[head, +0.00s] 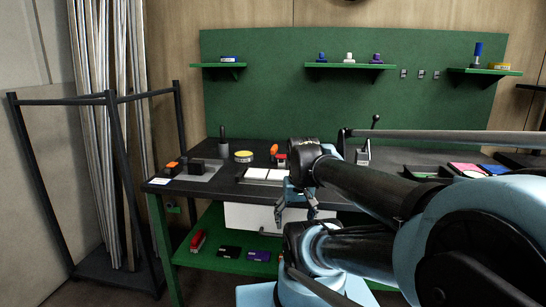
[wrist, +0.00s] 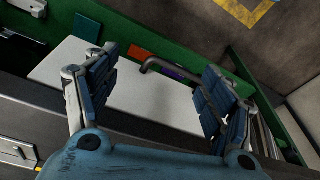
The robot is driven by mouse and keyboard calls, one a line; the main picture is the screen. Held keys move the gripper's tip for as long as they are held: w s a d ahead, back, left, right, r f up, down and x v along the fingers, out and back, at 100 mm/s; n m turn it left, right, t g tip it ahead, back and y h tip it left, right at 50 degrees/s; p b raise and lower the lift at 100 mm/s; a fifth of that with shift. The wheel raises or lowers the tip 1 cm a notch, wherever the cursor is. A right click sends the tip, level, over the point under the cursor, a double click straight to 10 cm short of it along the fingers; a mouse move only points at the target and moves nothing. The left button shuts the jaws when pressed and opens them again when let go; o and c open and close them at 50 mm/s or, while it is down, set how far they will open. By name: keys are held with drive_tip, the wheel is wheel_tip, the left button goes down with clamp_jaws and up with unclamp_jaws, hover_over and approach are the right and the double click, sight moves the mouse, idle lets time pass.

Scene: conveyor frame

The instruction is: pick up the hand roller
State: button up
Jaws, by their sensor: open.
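I cannot pick out a hand roller with certainty in either view. My gripper (head: 296,208) is in front of the workbench (head: 226,186), near the white drawer (head: 250,217) under its top. In the wrist view my gripper (wrist: 158,72) is open, its blue-padded fingers wide apart, with nothing held. A bent dark handle (wrist: 165,70) shows between the fingers against a white panel; I cannot tell whether it touches them.
A yellow-topped round tin (head: 244,156) and dark blocks stand on the bench. A red tool (head: 197,240) and a purple box (head: 259,256) lie on the green lower shelf (head: 222,265). A dark rack (head: 110,100) with metal lengths stands left. My arm hides part of the bench's right side.

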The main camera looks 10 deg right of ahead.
drive_tip(key=w+r+m, duration=0.2)
drive_tip(key=w+r, duration=0.1)
drive_tip(key=w+r+m, duration=0.2)
drive_tip(key=w+r, duration=0.1)
drive_tip(key=r, duration=0.1)
drive_tip(key=w+r+m+y, duration=0.1)
drive_tip(key=w+r+m, duration=0.1)
drive_tip(key=w+r, duration=0.1)
drive_tip(key=shift+w+r, duration=0.15)
drive_tip(key=shift+w, duration=0.4)
drive_tip(key=w+r+m+y, duration=0.1)
drive_tip(key=w+r+m, duration=0.5)
drive_tip(key=w, duration=0.5)
wheel_tip(320, 180, up, 6)
drive_tip(key=r+m+y, duration=0.1)
drive_tip(key=m+y, duration=0.1)
drive_tip(key=m, duration=0.8)
hover_over(276, 146)
drive_tip(key=s+d, duration=0.2)
drive_tip(key=d, duration=0.3)
drive_tip(key=shift+g, duration=0.3)
drive_tip(key=x, duration=1.1)
drive_tip(key=shift+s+f, duration=0.1)
drive_tip(key=shift+s, duration=0.1)
drive_tip(key=shift+x, duration=3)
drive_tip(key=shift+s+d, duration=0.1)
drive_tip(key=shift+s, duration=0.05)
drive_tip(key=shift+c, duration=0.6)
drive_tip(key=c, duration=1.1)
